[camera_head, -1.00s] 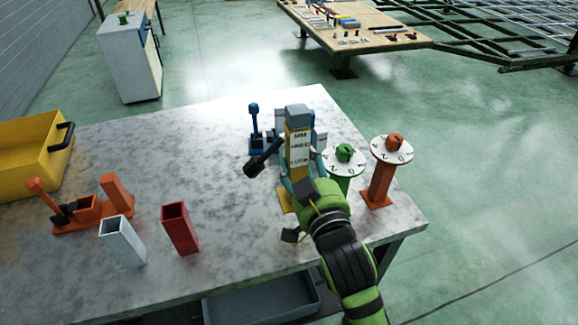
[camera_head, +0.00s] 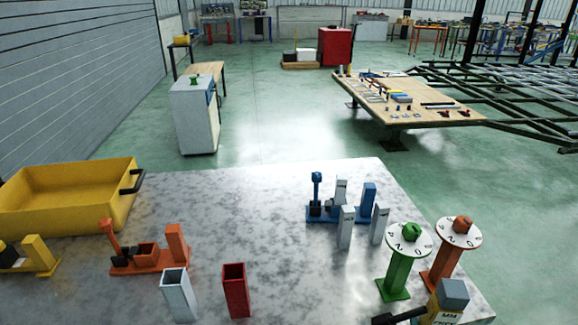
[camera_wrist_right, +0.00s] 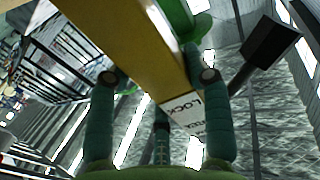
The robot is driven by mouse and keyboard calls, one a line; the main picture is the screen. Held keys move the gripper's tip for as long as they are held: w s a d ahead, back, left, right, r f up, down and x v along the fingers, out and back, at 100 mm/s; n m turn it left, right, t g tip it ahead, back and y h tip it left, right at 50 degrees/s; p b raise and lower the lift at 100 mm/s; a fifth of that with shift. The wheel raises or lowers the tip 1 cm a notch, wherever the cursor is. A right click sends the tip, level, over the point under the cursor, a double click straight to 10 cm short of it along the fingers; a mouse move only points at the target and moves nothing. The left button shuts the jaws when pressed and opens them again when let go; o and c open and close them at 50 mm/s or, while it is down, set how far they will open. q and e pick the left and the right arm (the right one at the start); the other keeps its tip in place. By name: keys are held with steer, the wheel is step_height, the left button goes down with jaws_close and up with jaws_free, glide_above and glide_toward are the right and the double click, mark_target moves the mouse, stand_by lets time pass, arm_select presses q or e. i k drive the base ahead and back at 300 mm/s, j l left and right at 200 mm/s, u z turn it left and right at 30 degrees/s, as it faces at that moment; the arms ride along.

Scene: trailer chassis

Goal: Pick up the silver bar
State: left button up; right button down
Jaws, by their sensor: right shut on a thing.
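Several silver-grey upright bars stand around the blue stand (camera_head: 322,214) in the head view. One bar (camera_head: 345,227) and another bar (camera_head: 379,223) are in front. A further bar (camera_head: 340,190) is behind; I cannot tell which one the task names. My right gripper (camera_wrist_right: 158,76) is closed around a yellow tool with a lettered white label (camera_wrist_right: 182,108). The tool's grey-topped end (camera_head: 452,294) shows at the bottom right of the head view, apart from the bars. My left gripper is not in view.
A green dial post (camera_head: 398,273) and an orange dial post (camera_head: 444,265) stand right of the bars. A white tube (camera_head: 177,297), red tube (camera_head: 235,292), orange stand (camera_head: 150,262) and yellow bin (camera_head: 70,205) are left. The table's middle (camera_head: 240,205) is clear.

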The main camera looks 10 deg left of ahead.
mark_target(341, 182)
steer(key=k+j, duration=0.1)
steer(key=j, duration=0.45)
steer(key=k+j+u, duration=0.1)
steer(key=j, duration=1)
steer(key=i+j, duration=0.1)
steer(key=j, duration=0.5)
steer(key=i+j+u, duration=0.1)
steer(key=j, duration=0.45)
steer(key=i, duration=0.15)
